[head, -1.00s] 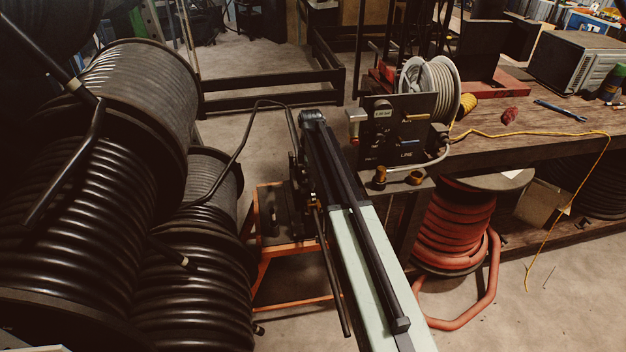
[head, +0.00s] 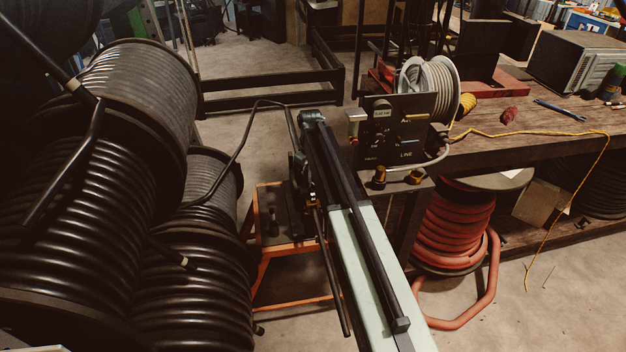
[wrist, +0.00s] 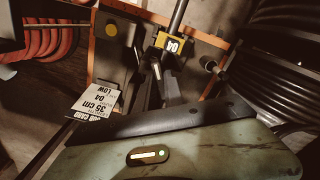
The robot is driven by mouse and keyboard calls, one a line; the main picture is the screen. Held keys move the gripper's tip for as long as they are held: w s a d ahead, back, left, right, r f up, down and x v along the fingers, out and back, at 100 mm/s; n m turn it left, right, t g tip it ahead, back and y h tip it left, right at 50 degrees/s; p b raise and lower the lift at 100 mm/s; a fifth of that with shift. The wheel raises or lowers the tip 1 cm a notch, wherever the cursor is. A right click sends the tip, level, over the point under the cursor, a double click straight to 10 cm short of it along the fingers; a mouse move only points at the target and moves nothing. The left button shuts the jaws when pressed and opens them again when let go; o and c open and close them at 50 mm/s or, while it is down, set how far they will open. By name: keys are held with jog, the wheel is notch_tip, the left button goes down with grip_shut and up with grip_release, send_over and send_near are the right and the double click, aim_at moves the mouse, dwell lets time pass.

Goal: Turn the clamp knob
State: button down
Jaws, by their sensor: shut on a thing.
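In the wrist view my gripper (wrist: 158,75) has its dark fingers close together around a small metal piece (wrist: 155,70), which seems to be the clamp knob; the fingers hide most of it. A metal rod with a yellow sleeve marked 04 (wrist: 172,42) rises just beyond the fingers. A white tag reading 35 cm, 04, LOW (wrist: 97,102) hangs to the left. In the head view the arm reaches to the dark crimper on an orange stand (head: 265,270). There the arm covers much of the crimper, and the knob cannot be made out.
Large reels of black hose (head: 85,220) crowd the left. A bench (head: 540,150) with a control box (head: 400,132) stands on the right, above a red hose coil (head: 452,230). A long dark rod (head: 332,275) slants down beside my arm.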

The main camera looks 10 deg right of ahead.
jog(key=m, duration=0.4)
jog(key=shift+w+a+m, duration=0.1)
jog(key=shift+w+m, duration=0.05)
jog(key=shift+m, duration=0.15)
jog(key=m, duration=0.4)
jog(key=shift+m, duration=0.3)
jog(key=m, duration=0.4)
jog(key=shift+m, duration=2.4)
jog(key=c, duration=1.4)
grip_release()
jog(key=shift+c, duration=0.2)
